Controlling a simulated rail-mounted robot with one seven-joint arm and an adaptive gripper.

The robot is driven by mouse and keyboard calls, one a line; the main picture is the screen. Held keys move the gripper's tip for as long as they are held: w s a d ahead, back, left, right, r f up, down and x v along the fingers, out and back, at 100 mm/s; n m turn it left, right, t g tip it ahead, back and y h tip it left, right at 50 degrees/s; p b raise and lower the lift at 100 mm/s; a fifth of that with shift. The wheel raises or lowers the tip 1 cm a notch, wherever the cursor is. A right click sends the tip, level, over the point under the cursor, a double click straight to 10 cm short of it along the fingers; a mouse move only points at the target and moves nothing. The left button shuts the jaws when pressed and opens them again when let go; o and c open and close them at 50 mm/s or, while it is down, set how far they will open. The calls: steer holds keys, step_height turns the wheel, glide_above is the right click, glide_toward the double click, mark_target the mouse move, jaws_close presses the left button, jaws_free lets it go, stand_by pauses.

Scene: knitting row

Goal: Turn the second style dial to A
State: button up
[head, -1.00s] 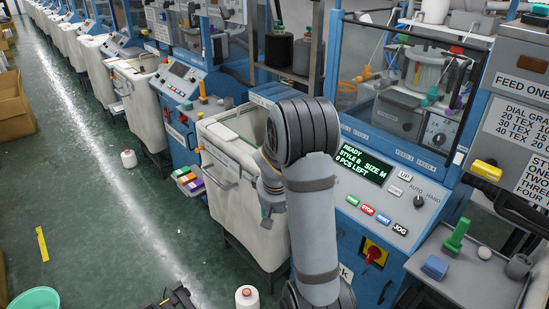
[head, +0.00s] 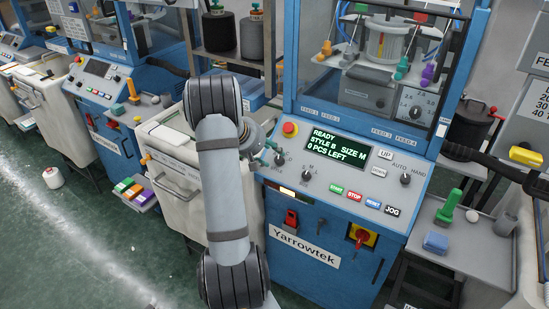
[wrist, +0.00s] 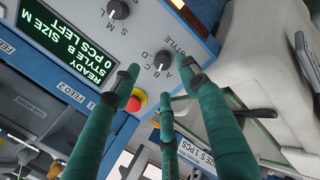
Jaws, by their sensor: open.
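The style dial is a dark round knob (wrist: 162,62) on the grey sloped panel, with letters A to D around it, in the wrist view. Its exact pointer direction is too small to tell. The panel's screen (head: 339,147) reads STYLE B, SIZE M, 0 PCS LEFT. A second knob (wrist: 117,9), marked S, M, L, sits beside it; it also shows in the head view (head: 307,173). My gripper (wrist: 166,84) has green fingers, open and empty, with the tips spread just short of the style dial. In the head view my gripper (head: 271,150) is at the panel's left end, partly covering that dial.
A red stop button (wrist: 136,101) lies close to my fingers, and also shows in the head view (head: 290,129). An AUTO/HAND knob (head: 405,180) and coloured buttons (head: 354,196) are further right. A white bin (head: 175,185) stands left of the panel.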

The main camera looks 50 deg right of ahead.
mark_target(278, 160)
steer(key=x, duration=0.6)
steer(key=shift+w+p, duration=0.1)
steer(key=shift+p, duration=0.25)
steer(key=shift+w+d+f, duration=0.2)
steer(key=shift+d+f, duration=0.1)
steer(key=shift+f, duration=0.2)
steer(key=shift+c, duration=1)
steer(key=shift+s+a, duration=0.1)
jaws_close()
